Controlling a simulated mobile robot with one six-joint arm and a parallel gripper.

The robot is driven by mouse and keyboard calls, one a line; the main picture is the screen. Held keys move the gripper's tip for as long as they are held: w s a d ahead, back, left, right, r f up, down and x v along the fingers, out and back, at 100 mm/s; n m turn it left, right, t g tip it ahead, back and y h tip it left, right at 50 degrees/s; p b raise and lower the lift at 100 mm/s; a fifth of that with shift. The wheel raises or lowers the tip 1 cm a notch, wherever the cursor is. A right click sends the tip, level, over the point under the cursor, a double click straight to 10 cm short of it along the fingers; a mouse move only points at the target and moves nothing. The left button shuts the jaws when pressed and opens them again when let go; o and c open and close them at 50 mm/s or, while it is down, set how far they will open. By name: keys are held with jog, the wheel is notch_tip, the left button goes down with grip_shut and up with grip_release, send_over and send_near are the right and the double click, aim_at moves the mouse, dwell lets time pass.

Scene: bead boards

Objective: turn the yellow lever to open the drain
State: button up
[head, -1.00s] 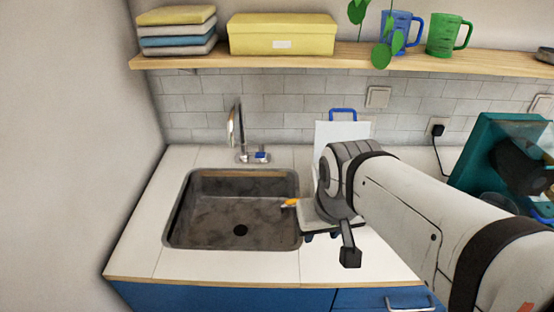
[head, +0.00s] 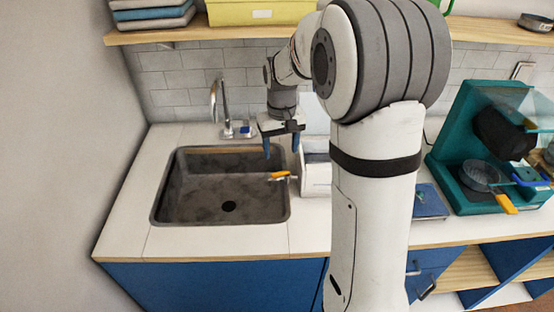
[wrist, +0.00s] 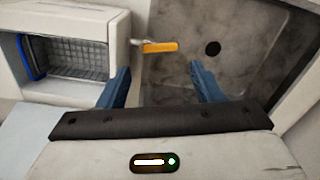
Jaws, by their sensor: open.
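The yellow lever (head: 279,175) sticks out over the right edge of the sink (head: 165,190), on a short metal stem from a white box (head: 318,178). In the wrist view the lever (wrist: 160,47) lies sideways, pointing right, ahead of the fingers and between them in the picture. The dark drain hole (head: 229,206) is in the sink floor; it also shows in the wrist view (wrist: 212,48). My gripper (head: 281,150) is open and empty, with its blue fingers pointing down above the lever, apart from it. The fingers show in the wrist view (wrist: 163,85).
A faucet (head: 220,105) stands behind the sink. In the wrist view the white box (wrist: 120,25) has an open compartment with a dark grid. A teal machine (head: 455,150) with an orange-handled pan stands at the right. The counter left of the sink is clear.

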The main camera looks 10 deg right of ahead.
aim_at(281, 172)
jog(key=shift+w+f, duration=0.25)
jog(key=shift+f, duration=0.15)
notch_tip(281, 172, down, 7)
jog(key=shift+f+p, duration=0.2)
jog(key=shift+p, duration=0.2)
jog(key=shift+c, duration=0.4)
